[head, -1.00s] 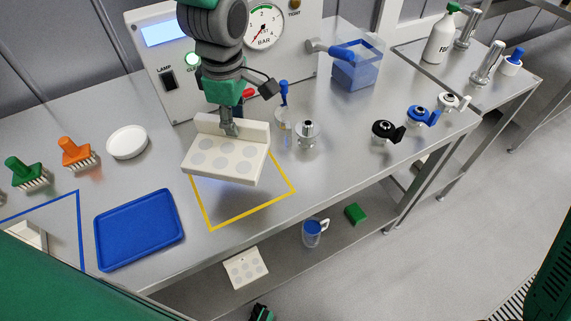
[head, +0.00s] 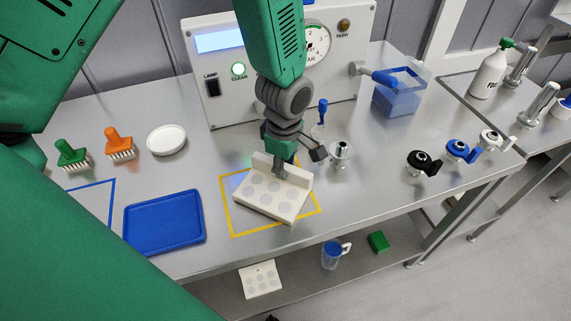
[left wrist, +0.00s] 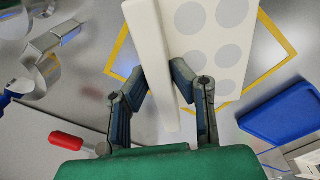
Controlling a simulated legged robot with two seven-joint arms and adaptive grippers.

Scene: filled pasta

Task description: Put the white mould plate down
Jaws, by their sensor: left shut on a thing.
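The white mould plate (head: 270,199) has a flat face with several grey round spots and a raised wall along its far side. My left gripper (head: 279,170) comes down from above and is shut on that wall. In the left wrist view, the fingers (left wrist: 159,78) stand on both sides of the wall (left wrist: 150,45), and the spotted face (left wrist: 205,55) lies to the right. The plate is over the yellow outlined square (head: 236,233), turned relative to it, with its front right corner near the line. I cannot tell whether it touches the table. My right gripper does not show.
A blue tray (head: 164,222) lies left of the yellow square. A metal fitting (head: 341,154) stands close on the right. The gauge panel (head: 225,85) is behind. A second spotted plate (head: 260,280) and a jug (head: 331,254) are on the lower shelf.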

